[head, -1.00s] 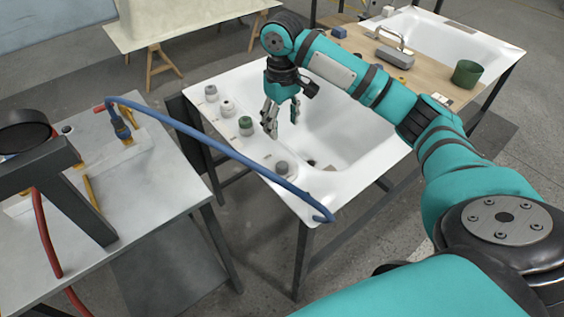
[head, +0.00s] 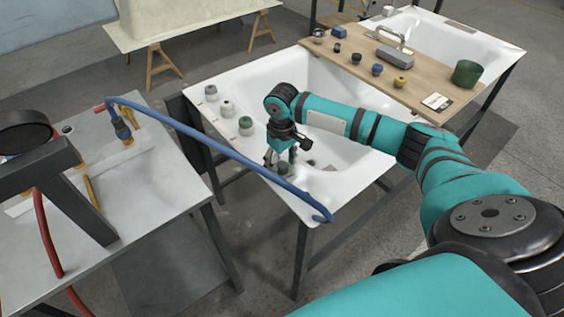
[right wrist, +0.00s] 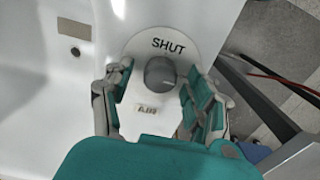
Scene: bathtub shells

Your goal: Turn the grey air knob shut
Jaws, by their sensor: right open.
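The grey air knob (right wrist: 160,74) sits on a round white plate (right wrist: 133,46) marked SHUT above it and AIR below it in the right wrist view. In the head view the knob (head: 282,168) is partly hidden at the near end of the tub rim. My right gripper (right wrist: 158,90) is open, with one finger on each side of the knob; I cannot tell whether either finger touches it. In the head view the right gripper (head: 281,160) points down over the knob. My left gripper is not in view.
A green knob (head: 246,125) and two paler knobs (head: 227,108) stand farther along the rim of the white tub (head: 318,205). A blue hose (head: 215,145) crosses in front of the tub from the grey bench (head: 150,210). A wooden board (head: 345,62) with several small parts lies behind.

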